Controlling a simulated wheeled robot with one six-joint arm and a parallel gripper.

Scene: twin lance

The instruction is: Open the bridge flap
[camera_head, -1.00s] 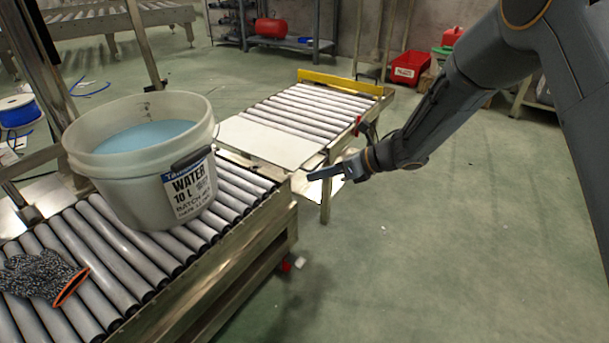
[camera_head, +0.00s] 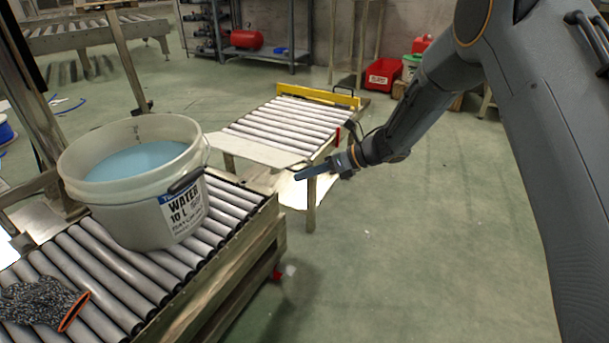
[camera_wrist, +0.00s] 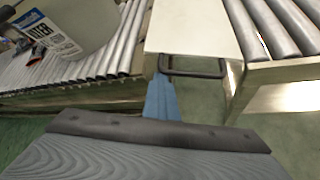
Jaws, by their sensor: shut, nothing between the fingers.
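The bridge flap (camera_head: 250,149) is a pale flat plate at the near end of the far roller conveyor (camera_head: 292,125). It spans toward the near conveyor and looks roughly level; a slight tilt cannot be ruled out. In the wrist view the flap (camera_wrist: 192,28) has a dark bar handle (camera_wrist: 198,74) at its near edge. My gripper (camera_head: 300,175) is shut and empty, just off the flap's right side. In the wrist view its blue fingers (camera_wrist: 160,95) reach to the handle's left end; whether they touch it is unclear.
A white water bucket (camera_head: 140,215) and a dark glove (camera_head: 40,305) sit on the near roller conveyor (camera_head: 215,265). A yellow stop bar (camera_head: 318,95) crosses the conveyor's far end. A red bin (camera_head: 383,74) stands behind. The green floor at right is clear.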

